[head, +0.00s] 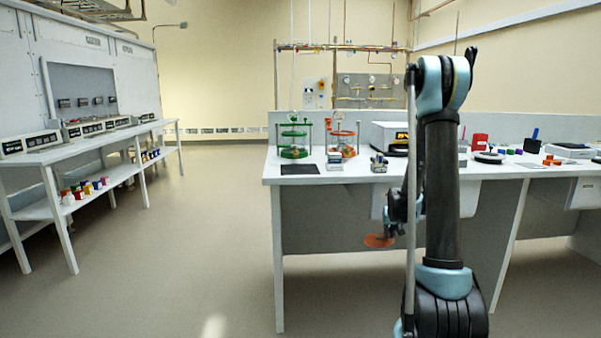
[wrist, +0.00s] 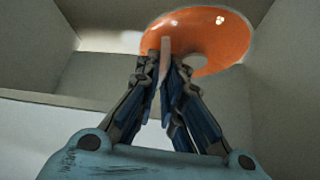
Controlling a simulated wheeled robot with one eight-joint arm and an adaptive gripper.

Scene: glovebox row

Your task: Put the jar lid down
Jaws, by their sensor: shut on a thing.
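The orange round jar lid (wrist: 222,36) is held at the fingertips of my gripper (wrist: 167,55) in the wrist view. My gripper is shut on it, pinching a thin upright part near the lid's middle. In the head view the orange lid (head: 378,241) hangs in front of the white bench, below the level of its top. My gripper (head: 391,230) is just above it there, partly hidden behind my arm.
The white bench (head: 330,177) carries a dark mat (head: 300,169), a green-framed jar stand (head: 293,140), an orange-framed stand (head: 343,139) and small racks. Bare bench top lies around the mat. A second bench with instruments (head: 80,145) stands at left, with open floor (head: 205,240) between.

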